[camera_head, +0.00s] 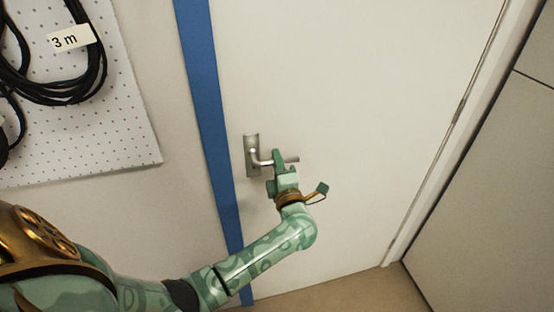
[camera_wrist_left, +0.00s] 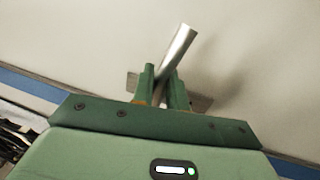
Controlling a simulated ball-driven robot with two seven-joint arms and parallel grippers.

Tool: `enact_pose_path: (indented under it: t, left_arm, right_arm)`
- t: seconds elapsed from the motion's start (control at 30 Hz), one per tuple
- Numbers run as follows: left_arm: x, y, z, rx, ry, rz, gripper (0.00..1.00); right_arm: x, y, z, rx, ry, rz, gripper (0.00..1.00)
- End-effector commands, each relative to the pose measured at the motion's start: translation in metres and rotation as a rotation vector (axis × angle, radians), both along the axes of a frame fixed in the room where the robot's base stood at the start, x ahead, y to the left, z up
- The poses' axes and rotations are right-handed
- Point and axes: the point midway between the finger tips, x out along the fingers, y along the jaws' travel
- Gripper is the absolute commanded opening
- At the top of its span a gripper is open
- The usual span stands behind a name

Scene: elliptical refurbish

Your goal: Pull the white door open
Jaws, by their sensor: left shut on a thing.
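The white door (camera_head: 350,100) fills the middle of the head view and looks shut against its frame. Its metal lever handle (camera_head: 291,159) sits on a backplate (camera_head: 251,150) near the door's left edge. My left gripper (camera_head: 278,163) is at the handle, with its fingers around the lever. In the left wrist view the lever (camera_wrist_left: 178,52) passes between the two green fingers (camera_wrist_left: 163,88), which are shut on it. The backplate shows partly behind the fingers. My right gripper is in neither view.
A blue vertical strip (camera_head: 205,90) runs along the door's left side. A white pegboard (camera_head: 120,130) with coiled black cables (camera_head: 60,90) labelled "3 m" hangs at the left. Grey panels (camera_head: 500,190) stand right of the door frame. Brown floor (camera_head: 350,292) shows below.

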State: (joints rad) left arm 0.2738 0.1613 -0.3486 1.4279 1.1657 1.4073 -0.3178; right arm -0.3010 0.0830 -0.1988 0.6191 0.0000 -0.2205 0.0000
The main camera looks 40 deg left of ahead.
Motion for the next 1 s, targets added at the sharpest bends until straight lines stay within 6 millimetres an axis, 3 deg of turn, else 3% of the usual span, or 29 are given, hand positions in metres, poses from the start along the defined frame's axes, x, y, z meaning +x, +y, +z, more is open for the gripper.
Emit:
enact_pose_path:
  t: [0.6, 1.0]
  left_arm:
    - [-0.005, 0.003, -0.023, 0.281, 0.339, -0.001, 0.0]
    - [-0.008, 0.006, -0.033, 0.384, 0.459, -0.001, 0.0]
  right_arm:
    - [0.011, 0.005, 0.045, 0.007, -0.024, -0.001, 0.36]
    - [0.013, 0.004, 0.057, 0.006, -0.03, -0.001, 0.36]
